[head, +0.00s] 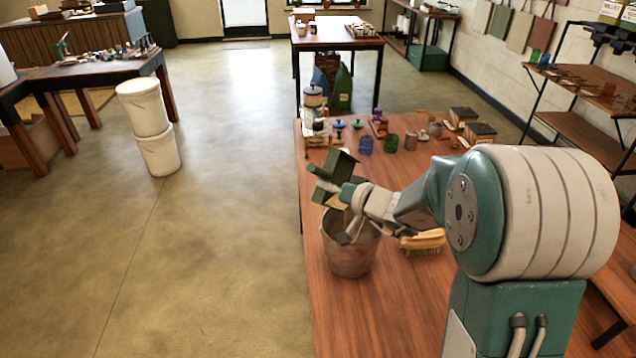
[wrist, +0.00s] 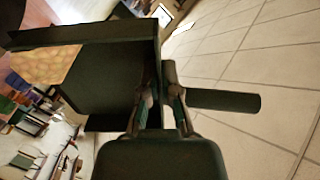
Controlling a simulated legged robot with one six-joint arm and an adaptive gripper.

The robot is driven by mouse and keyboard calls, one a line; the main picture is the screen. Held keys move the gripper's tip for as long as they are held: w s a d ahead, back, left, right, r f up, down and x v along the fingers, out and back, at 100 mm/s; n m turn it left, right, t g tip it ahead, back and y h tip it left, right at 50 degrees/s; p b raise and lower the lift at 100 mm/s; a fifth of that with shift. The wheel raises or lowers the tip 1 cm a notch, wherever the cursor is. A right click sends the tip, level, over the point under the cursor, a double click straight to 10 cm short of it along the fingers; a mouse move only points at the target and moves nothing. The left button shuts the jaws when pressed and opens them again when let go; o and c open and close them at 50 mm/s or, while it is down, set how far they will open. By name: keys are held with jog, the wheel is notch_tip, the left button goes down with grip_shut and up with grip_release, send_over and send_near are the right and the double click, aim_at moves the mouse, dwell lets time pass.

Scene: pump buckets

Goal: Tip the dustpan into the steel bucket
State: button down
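The dark green dustpan (head: 342,163) is held above the steel bucket (head: 350,258), which stands upright near the left edge of the wooden table. In the wrist view the dustpan (wrist: 105,78) fills the middle, with its round handle (wrist: 228,101) sticking out to the right. My gripper (head: 347,195) is over the bucket's mouth. In the wrist view its fingers (wrist: 160,98) are closed around the base of the handle. The dustpan looks tilted. I cannot tell whether anything lies in it, and the bucket's inside is mostly hidden by my gripper.
A yellow brush (head: 424,240) lies on the table (head: 385,315) right of the bucket. Several jars, pots and small boxes crowd the table's far end, with a glass-and-metal dispenser (head: 314,108) at the left. White buckets (head: 158,153) stand stacked on the open floor to the left.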

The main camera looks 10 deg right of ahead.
jog(key=s+d+t+y, duration=0.4)
jog(key=t+y, duration=0.1)
jog(key=shift+s+d+f+t, duration=0.25)
jog(key=shift+s+d+t, duration=0.05)
jog(key=shift+s+d, duration=0.1)
dwell(0.6)
